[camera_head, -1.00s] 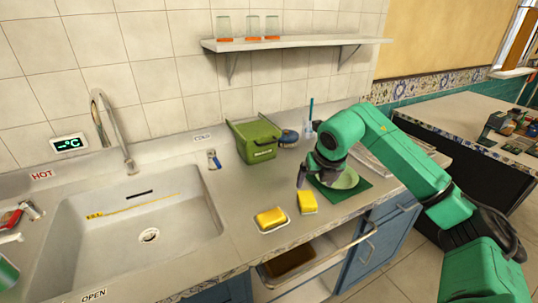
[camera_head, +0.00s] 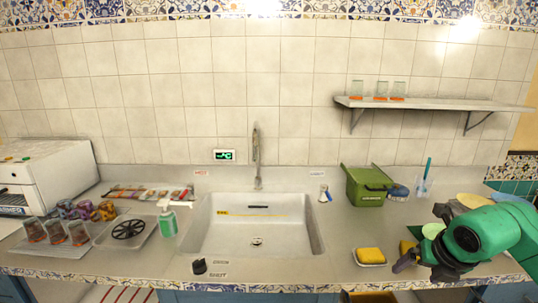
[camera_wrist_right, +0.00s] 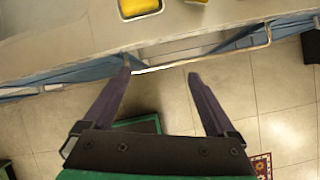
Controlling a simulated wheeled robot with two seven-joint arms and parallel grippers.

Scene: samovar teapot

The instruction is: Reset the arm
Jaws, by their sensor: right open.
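My right arm reaches in from the right in the head view, bent over the front right of the counter. My right gripper (camera_head: 404,262) is near the counter's front edge, close to the yellow sponges. In the right wrist view, the right gripper (camera_wrist_right: 160,75) has its two dark fingers spread apart with nothing between them. Below it are the tiled floor and the front of the cabinet. My left arm and gripper are not in view.
A yellow sponge (camera_head: 370,255) lies on a small dish left of the gripper. A green bin (camera_head: 366,186) stands behind. The sink (camera_head: 250,240) is in the middle, with glasses (camera_head: 57,232) and a tray at left. A shelf (camera_head: 430,103) holds several glasses.

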